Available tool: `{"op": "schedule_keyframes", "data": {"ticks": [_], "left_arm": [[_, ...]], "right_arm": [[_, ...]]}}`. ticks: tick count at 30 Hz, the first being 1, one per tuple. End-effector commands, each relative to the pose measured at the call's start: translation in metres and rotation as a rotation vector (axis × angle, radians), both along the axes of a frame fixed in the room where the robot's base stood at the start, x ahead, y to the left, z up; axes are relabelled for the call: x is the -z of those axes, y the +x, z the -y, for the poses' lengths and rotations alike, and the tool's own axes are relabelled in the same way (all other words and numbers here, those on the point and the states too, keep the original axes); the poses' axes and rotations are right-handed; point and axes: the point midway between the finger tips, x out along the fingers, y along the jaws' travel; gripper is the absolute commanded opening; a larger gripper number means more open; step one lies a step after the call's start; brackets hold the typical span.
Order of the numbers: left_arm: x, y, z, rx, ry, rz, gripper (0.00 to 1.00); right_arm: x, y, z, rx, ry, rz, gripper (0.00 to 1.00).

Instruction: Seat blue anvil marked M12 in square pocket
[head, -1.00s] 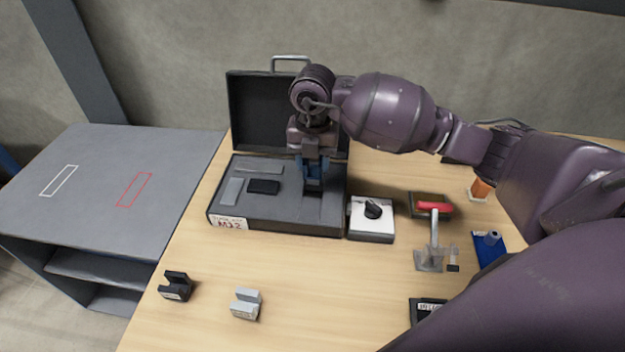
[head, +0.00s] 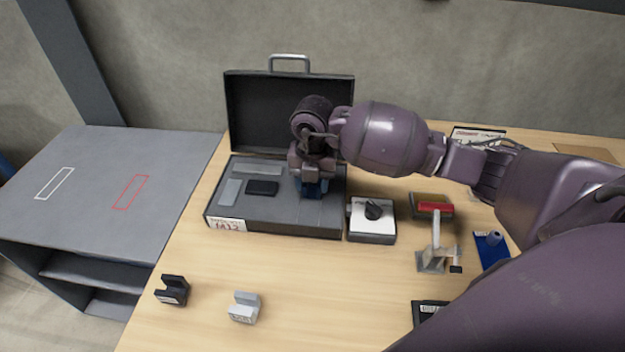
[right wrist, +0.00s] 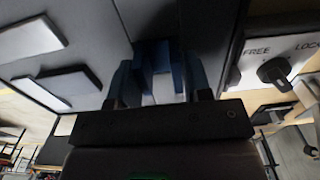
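The blue anvil (head: 313,190) is low at the right part of the open case's grey insert (head: 272,213). My right gripper (head: 313,177) is above it, pointing down, with its fingers around it. In the right wrist view the blue anvil (right wrist: 157,57) shows between the two fingers of the gripper (right wrist: 160,78), which appear closed on its sides. The square pocket is hidden under the anvil and gripper, so I cannot tell how deep the anvil sits. The case front carries a label (head: 226,224) reading M12. My left gripper is not in view.
A box with a FREE/LOCK knob (head: 371,218) stands right of the case. A red-handled clamp (head: 434,240) and a blue plate (head: 489,250) are farther right. A black block (head: 172,291) and a grey block (head: 244,307) lie in front; the wood between is clear.

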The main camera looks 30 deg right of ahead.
Motion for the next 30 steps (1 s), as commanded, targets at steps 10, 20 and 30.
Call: {"op": "schedule_keyframes", "data": {"ticks": [10,20,30], "left_arm": [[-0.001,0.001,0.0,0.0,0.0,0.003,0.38],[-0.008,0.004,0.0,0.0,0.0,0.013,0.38],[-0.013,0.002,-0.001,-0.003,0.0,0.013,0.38]], "right_arm": [[-0.001,0.0,0.0,0.0,0.0,0.0,0.68],[-0.029,0.001,0.0,-0.001,0.0,0.006,0.68],[-0.093,0.001,0.0,-0.001,-0.001,0.005,0.68]]}}
